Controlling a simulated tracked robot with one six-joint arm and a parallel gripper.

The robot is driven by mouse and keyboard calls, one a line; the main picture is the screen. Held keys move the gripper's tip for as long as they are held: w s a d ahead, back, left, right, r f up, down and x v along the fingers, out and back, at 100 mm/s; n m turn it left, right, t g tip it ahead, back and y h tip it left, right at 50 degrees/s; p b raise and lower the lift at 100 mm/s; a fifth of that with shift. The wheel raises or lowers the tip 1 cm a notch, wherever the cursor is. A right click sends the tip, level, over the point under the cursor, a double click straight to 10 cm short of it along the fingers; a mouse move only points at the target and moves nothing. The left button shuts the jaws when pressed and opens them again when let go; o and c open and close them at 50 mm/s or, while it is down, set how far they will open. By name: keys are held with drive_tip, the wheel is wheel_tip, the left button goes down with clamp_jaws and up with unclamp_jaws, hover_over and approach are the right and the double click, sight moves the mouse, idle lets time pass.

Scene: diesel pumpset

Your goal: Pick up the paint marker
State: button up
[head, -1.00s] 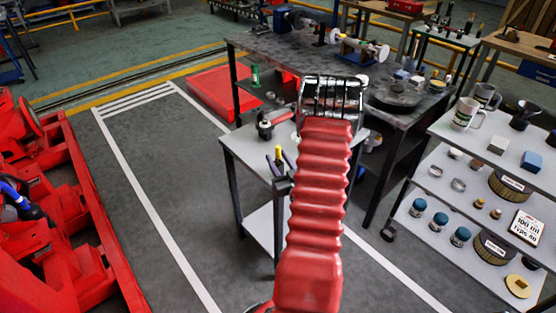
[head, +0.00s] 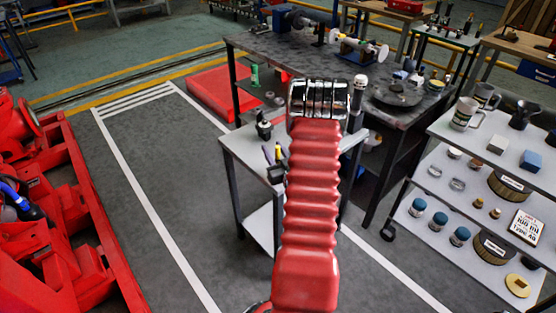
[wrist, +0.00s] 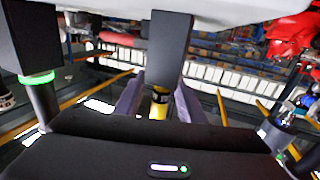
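A yellow and dark upright piece, which looks like the paint marker (head: 278,153), shows at the small grey-topped table, just left of my red arm sleeve. My gripper (head: 273,155) is there, its fingers pointing up and away. In the wrist view the yellow and black piece (wrist: 159,101) shows between the two greyish-purple fingers of my gripper (wrist: 158,100). The fingers stand apart, with narrow gaps beside it, so the gripper looks open around it. A dark post hides its upper part. Whether a finger touches it is hard to tell.
The small table (head: 236,148) carries a dark pot-like item (head: 264,128) beyond the gripper. A dark workbench (head: 320,62) stands behind. A loaded shelf cart (head: 440,180) is at right, and a red machine (head: 60,230) at left. The floor between is clear.

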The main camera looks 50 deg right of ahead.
idle(0.4)
clamp_jaws()
